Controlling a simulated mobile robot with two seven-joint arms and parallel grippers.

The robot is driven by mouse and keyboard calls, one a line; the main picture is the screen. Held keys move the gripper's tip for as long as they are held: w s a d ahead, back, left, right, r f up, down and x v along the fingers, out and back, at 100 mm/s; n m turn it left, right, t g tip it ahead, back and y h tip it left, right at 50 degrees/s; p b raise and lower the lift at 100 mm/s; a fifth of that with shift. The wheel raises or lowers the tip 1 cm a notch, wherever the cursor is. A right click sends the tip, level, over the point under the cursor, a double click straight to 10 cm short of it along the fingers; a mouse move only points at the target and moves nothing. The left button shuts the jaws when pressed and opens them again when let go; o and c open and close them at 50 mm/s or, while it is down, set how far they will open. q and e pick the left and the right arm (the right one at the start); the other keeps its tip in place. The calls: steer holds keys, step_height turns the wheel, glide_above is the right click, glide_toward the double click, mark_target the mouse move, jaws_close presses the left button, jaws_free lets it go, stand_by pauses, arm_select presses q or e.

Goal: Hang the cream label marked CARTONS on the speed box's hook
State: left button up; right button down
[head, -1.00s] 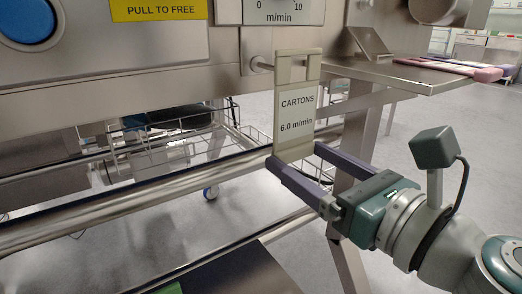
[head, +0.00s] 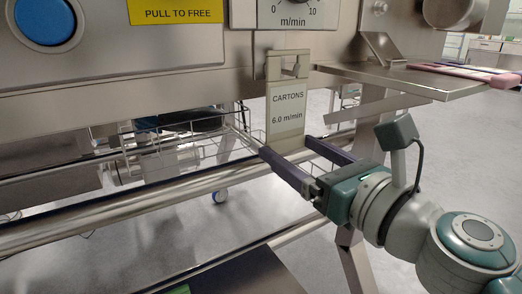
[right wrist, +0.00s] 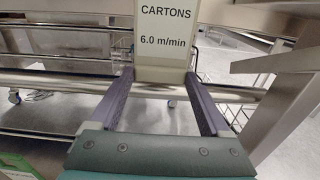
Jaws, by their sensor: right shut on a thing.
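The cream label (head: 286,108) reads CARTONS, 6.0 m/min, and hangs upright below the speed box (head: 300,14). My right gripper (head: 288,148) is shut on the label's lower edges, one finger on each side. The label also shows in the right wrist view (right wrist: 165,35), with the gripper's fingers (right wrist: 159,74) on either side. The label's top has an open frame. A small metal piece, seemingly the hook (head: 291,70), shows at this opening; I cannot tell whether the label rests on it. My left gripper is not in view.
A steel shelf (head: 400,82) with a pink-edged item (head: 465,72) stands to the right. A slanted metal bracket (head: 380,47) is above it. Steel rails (head: 130,200) and a wire basket (head: 180,150) lie below and behind. A yellow PULL TO FREE sign (head: 176,11) is at upper left.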

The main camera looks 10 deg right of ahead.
steer(key=shift+w+a, duration=0.15)
steer(key=shift+w, duration=0.15)
steer(key=shift+f+b, duration=0.85)
stand_by(0.4)
jaws_free()
steer(key=shift+s, duration=0.1)
steer(key=v, duration=0.9)
steer(key=shift+s+p, duration=0.3)
steer(key=shift+s, duration=0.05)
